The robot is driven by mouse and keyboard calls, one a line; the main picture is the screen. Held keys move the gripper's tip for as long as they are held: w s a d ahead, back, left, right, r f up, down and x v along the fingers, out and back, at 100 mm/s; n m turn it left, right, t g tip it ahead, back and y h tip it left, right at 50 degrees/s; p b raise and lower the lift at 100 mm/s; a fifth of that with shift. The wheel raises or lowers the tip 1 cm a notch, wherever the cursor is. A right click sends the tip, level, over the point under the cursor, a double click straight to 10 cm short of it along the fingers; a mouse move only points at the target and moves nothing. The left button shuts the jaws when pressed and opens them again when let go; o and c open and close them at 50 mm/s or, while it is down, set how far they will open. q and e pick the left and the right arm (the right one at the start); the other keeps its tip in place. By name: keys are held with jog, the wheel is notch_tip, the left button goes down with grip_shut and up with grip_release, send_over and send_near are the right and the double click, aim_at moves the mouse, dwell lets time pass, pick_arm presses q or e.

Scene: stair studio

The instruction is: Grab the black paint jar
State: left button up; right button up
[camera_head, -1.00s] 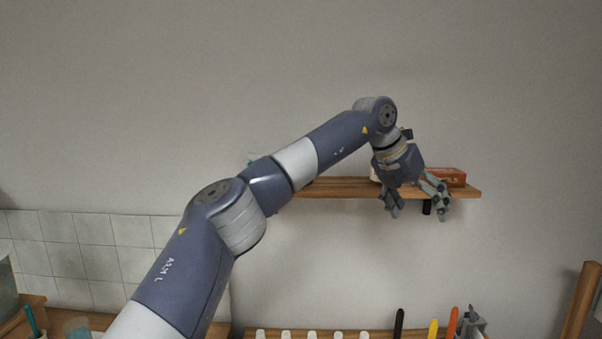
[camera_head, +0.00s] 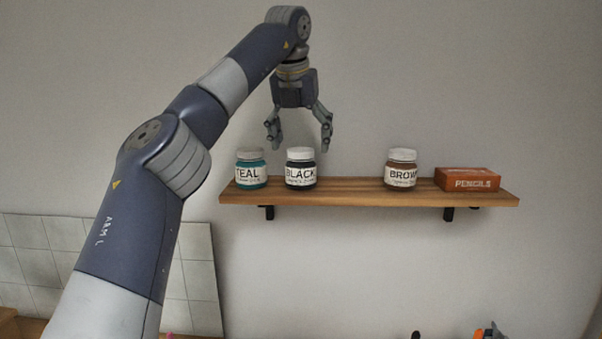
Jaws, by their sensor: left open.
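The black paint jar (camera_head: 301,170) stands upright on a wooden wall shelf (camera_head: 350,192). It has a white lid and a label reading BLACK. My left gripper (camera_head: 299,145) is open and empty, pointing down. Its fingertips show just above the jar's lid, one to each side in the picture. How far the gripper is from the jar in depth I cannot tell. My right gripper is not in view.
A teal jar (camera_head: 251,170) stands close left of the black jar. A brown jar (camera_head: 401,171) and an orange pencils box (camera_head: 467,180) stand further right. The shelf is bare between the black and brown jars.

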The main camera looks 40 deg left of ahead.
aim_at(302, 150)
pick_arm(q)
jog(key=shift+d+x, duration=0.2)
jog(key=shift+x, duration=1.05)
jog(key=shift+a+f+p, duration=0.2)
jog(key=shift+f+p, duration=0.1)
jog(key=shift+p, duration=0.05)
jog(key=p+x, duration=0.1)
jog(key=x, duration=0.1)
jog(key=p+x, duration=0.1)
jog(key=x, duration=0.1)
jog(key=shift+s+a+f, duration=0.1)
jog(key=shift+a, duration=0.15)
jog(key=shift+f, duration=0.35)
jog(key=c, duration=1.4)
jog(key=shift+o, duration=0.2)
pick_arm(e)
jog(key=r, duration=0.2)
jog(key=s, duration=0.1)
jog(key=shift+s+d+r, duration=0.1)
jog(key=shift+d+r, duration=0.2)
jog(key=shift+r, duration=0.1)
